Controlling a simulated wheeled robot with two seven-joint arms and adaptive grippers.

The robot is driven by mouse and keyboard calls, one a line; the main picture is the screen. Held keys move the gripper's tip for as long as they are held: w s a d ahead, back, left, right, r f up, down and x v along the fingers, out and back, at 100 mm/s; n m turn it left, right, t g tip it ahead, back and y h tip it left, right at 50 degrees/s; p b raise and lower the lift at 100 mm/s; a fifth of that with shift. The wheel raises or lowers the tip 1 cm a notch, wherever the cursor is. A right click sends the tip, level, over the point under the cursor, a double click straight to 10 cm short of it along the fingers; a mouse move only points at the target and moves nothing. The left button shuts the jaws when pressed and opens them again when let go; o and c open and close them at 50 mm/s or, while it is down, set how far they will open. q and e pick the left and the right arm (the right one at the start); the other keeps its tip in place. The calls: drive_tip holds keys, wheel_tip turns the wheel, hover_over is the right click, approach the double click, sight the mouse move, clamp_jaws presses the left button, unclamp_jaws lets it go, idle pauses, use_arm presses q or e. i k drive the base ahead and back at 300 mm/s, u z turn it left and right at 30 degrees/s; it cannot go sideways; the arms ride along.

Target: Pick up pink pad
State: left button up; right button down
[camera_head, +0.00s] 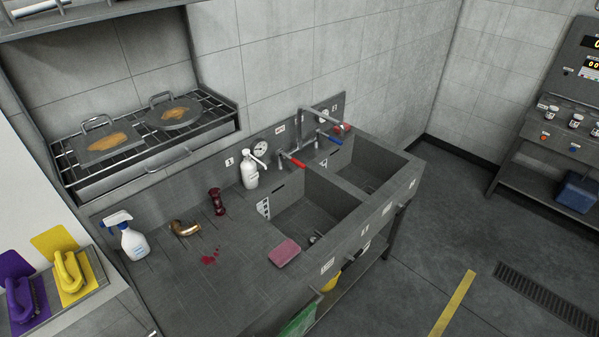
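The pink pad (284,252) lies flat on the grey counter (222,286), close to the near left edge of the left sink basin (312,212). It is a small rounded rectangle and nothing covers it. Neither of my grippers shows in the head view.
On the counter are a white spray bottle (134,241), a brass elbow fitting (185,229), a dark red fitting (217,201), a white pump bottle (249,172) and a red stain (209,258). Purple (20,292) and yellow (69,268) handled pads stand at left.

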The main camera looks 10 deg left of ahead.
sight(283, 253)
drive_tip(key=z, duration=1.95)
drive_tip(key=i, duration=1.25)
drive_tip(key=u, duration=2.65)
